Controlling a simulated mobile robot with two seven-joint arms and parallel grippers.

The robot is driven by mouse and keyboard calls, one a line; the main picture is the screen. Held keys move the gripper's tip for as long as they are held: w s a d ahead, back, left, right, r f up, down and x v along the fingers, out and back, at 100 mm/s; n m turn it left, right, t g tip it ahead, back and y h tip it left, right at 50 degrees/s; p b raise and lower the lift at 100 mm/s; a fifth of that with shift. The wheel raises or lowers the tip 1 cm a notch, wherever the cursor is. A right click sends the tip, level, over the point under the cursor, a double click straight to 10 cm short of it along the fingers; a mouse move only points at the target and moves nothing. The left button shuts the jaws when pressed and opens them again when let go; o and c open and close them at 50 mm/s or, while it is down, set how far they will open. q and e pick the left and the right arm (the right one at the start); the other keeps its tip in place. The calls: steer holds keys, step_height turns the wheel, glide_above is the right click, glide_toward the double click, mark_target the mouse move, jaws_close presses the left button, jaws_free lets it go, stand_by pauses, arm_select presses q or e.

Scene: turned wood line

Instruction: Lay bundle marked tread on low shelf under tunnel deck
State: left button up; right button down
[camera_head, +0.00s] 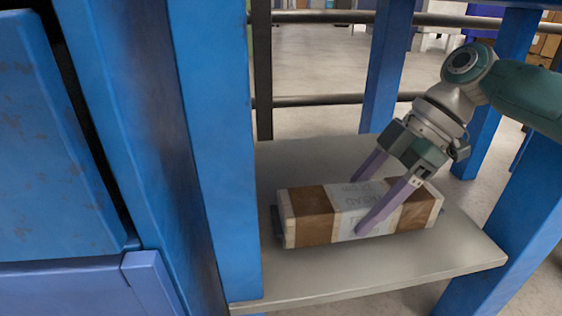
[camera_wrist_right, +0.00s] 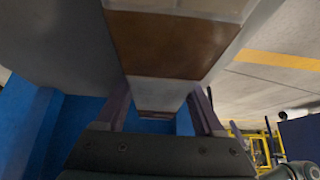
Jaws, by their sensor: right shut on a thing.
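The bundle (camera_head: 312,216) is a long brown wooden block with pale bands and a grey label reading something like "TREAD". It lies lengthwise on, or just above, the grey low shelf (camera_head: 300,276); I cannot tell whether it bears its full weight there. My right gripper (camera_head: 364,205) reaches down from the upper right, with its purple fingers shut on the bundle's two long sides near the label. In the right wrist view the bundle (camera_wrist_right: 170,45) runs between the fingers (camera_wrist_right: 160,112). My left gripper is not in view.
A thick blue post (camera_head: 215,140) stands at the shelf's left edge, and another blue post (camera_head: 520,220) at its right. Dark horizontal rails (camera_head: 320,101) cross behind. Bare shelf shows in front of and behind the bundle. Blue panels (camera_head: 60,150) fill the left side.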

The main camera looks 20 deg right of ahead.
mark_target(367, 194)
steer(key=shift+w, duration=0.1)
steer(key=shift+f, duration=0.15)
jaws_free()
steer(key=shift+r, duration=0.3)
steer(key=p+v, duration=0.5)
steer(key=v, duration=0.2)
steer(key=shift+a, duration=0.1)
steer(key=shift+d+r, duration=0.2)
steer(key=shift+d, duration=0.1)
